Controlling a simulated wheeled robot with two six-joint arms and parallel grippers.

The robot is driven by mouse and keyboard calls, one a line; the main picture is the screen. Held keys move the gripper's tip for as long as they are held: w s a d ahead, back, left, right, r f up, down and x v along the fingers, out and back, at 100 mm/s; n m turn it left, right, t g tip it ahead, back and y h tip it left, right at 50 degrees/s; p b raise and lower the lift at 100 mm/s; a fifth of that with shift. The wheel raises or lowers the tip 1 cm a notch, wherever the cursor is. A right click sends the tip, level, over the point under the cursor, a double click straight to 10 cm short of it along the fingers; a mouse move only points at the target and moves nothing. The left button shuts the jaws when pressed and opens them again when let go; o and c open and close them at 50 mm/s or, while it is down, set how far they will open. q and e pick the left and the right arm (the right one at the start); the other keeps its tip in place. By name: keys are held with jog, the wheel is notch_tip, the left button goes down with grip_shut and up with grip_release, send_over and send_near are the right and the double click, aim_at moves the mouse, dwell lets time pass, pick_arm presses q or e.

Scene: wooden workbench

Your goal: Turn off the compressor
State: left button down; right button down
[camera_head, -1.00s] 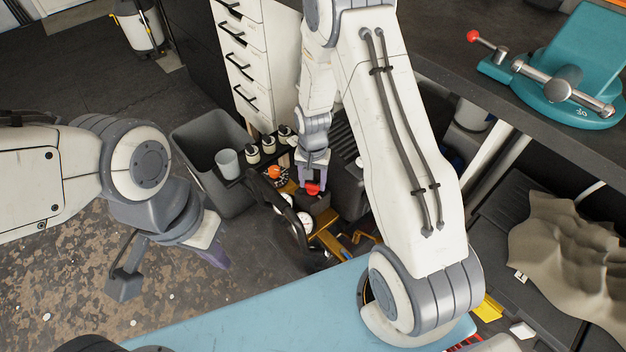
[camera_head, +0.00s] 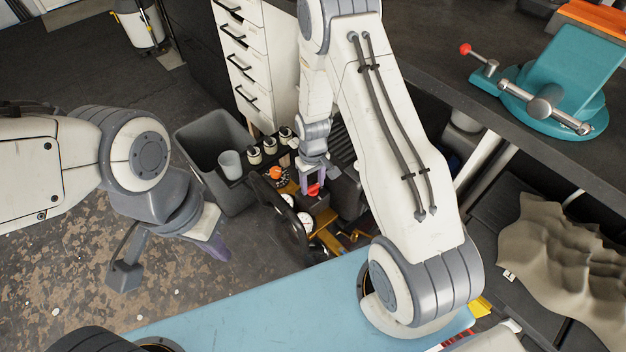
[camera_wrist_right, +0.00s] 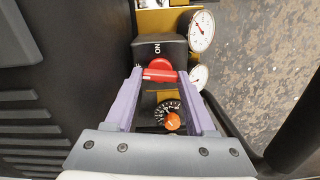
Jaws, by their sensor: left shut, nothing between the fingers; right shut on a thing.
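The compressor (camera_head: 305,228) stands on the floor under the bench, with a black handle, gauges and yellow parts. Its red switch knob (camera_wrist_right: 159,71) sits on a black box marked "ON" in the right wrist view; the knob also shows in the head view (camera_head: 313,190). My right gripper (camera_wrist_right: 159,76) reaches down to it, with its purple fingers shut on the red knob. An orange knob on a dial (camera_wrist_right: 172,121) lies between the fingers' bases in that view. My left gripper (camera_head: 218,250) is shut and empty, above the floor at the left.
Two white gauges (camera_wrist_right: 201,31) sit beside the switch box. A grey bin (camera_head: 212,140) and a white drawer cabinet (camera_head: 243,60) stand behind the compressor. A teal vise (camera_head: 560,85) is on the bench at right. The floor at left is mostly clear.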

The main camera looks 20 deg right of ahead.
aim_at(312, 186)
jog(key=shift+n, duration=0.8)
jog(key=shift+w, duration=0.1)
jog(key=shift+c, duration=1.2)
grip_release()
notch_tip(312, 186, up, 11)
jog(key=p, duration=0.2)
jog(key=shift+f, duration=0.2)
